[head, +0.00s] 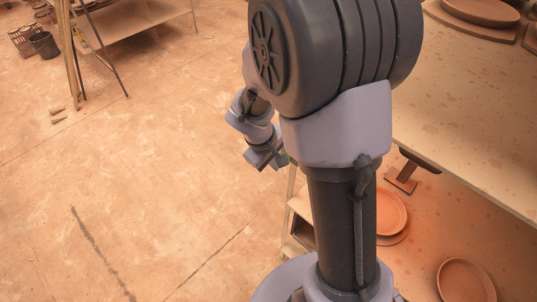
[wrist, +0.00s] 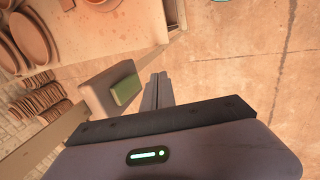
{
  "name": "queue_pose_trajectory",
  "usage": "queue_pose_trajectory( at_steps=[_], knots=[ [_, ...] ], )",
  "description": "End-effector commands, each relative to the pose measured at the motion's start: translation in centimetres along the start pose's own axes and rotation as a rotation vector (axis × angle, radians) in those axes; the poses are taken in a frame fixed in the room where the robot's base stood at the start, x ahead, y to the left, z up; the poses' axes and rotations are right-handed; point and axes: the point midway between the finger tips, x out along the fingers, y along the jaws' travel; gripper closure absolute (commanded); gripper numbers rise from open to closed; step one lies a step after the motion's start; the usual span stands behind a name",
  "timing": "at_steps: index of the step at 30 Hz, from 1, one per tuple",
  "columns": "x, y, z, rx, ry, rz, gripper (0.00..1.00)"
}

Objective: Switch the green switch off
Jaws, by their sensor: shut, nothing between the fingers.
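The green switch (wrist: 126,90) shows in the wrist view as a green block on the side of a brownish-grey box (wrist: 98,94). The box sits along a pale beam or edge. My gripper (wrist: 158,80) is shut and empty, its two fingers side by side just right of the switch in the picture. A narrow gap shows between fingers and switch in this view; their depth apart I cannot tell. In the head view, my wrist and gripper (head: 268,158) show small beyond my arm. The switch cannot be made out in that view.
In the head view a spotted table (head: 470,110) fills the right, with a terracotta plate (head: 465,281) below it. Open floor (head: 140,190) lies left, with a rack (head: 130,25) at the back. The wrist view shows round pottery (wrist: 32,38) and stacked pieces (wrist: 38,102) at left.

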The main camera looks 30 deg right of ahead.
Motion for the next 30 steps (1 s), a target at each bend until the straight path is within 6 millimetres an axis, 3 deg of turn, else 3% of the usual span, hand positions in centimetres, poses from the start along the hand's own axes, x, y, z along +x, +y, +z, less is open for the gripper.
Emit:
queue_pose_trajectory(
  at_steps=[3,9,19,24,30],
  knots=[
    [0.4,2.0,-0.1,0.005,0.002,0.002,1.0],
    [1.1,3.2,-0.1,0.003,0.002,0.002,1.0],
    [1.3,3.2,-0.1,0.002,0.003,0.004,1.0],
    [2.6,3.1,-0.2,-0.001,0.005,0.065,1.0],
    [1.5,3.6,-0.1,0.0,0.001,0.065,1.0]
  ],
)
